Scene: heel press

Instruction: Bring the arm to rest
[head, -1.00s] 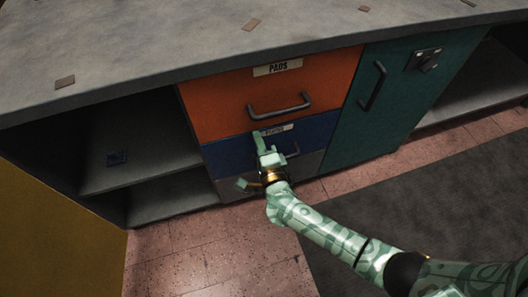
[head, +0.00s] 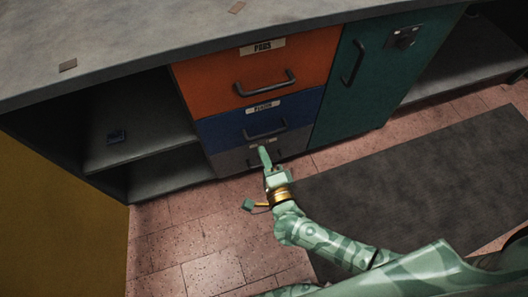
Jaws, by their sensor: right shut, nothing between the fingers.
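My right gripper (head: 265,156) is shut and empty, in front of the drawer stack, its tip over the grey bottom drawer (head: 228,163) in the picture. I cannot tell whether it touches the drawer. The right arm comes in from the lower right, green with a dark pattern. Above the grey drawer are a blue drawer (head: 220,131) and an orange drawer (head: 210,91), both with dark bar handles and both looking shut. My left gripper is not in view.
A teal cabinet door (head: 375,75) with a dark handle is right of the drawers. The grey counter (head: 150,40) runs above. A dark mat (head: 420,175) lies on the pink tiled floor (head: 190,245).

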